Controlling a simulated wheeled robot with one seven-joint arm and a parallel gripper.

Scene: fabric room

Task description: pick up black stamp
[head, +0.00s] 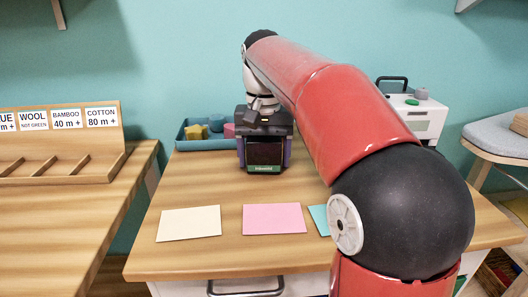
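My gripper (265,148) is above the back middle of the wooden table, at the end of my red arm. It appears as a dark block with greyish-purple sides and a small green label at its lower edge. Its fingertips are not clear, so I cannot tell whether it is open or shut, or whether it holds anything. I cannot pick out a black stamp. It may be hidden behind my gripper or arm. A blue tray (205,144) at the back left of the table holds a yellow star-shaped piece (196,131), a bluish-green piece (216,122) and a pink piece (229,130).
Cream (189,223), pink (274,218) and teal (319,218) cards lie near the table's (190,258) front. A wooden rack (60,165) with labels stands on the left table. A white box (413,116) with a black handle is back right. My arm covers the right side.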

